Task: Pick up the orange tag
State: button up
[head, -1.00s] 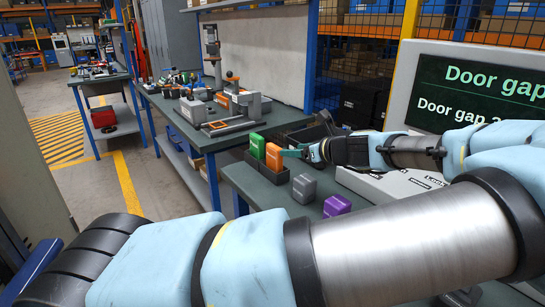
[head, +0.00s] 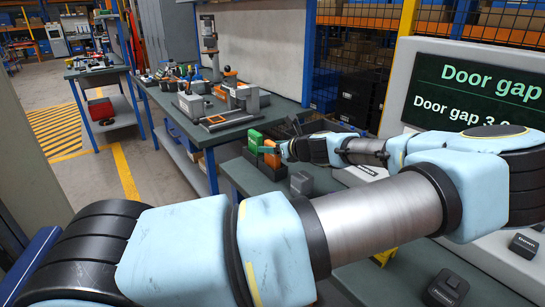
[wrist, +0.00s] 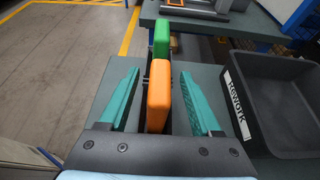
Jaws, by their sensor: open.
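The orange tag (wrist: 158,97) stands upright in the wrist view, between the two teal fingers of my gripper (wrist: 158,98). The fingers are open, with a gap on each side of the tag. In the head view the orange tag (head: 271,155) shows partly, with my gripper (head: 270,151) across it. The green tag (wrist: 162,37) stands just beyond the orange one, and it also shows in the head view (head: 256,140). The tags stand in a dark holder (head: 262,168), mostly hidden in the wrist view.
A black bin labelled Rework (wrist: 290,103) stands close to the right of my gripper in the wrist view. A grey block (head: 301,183) sits on the bench near the holder. A display (head: 480,100) stands at the right. The workbench behind carries a fixture (head: 222,110).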

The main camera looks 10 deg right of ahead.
jog(key=shift+c, duration=0.2)
grip_shut()
dwell(0.4)
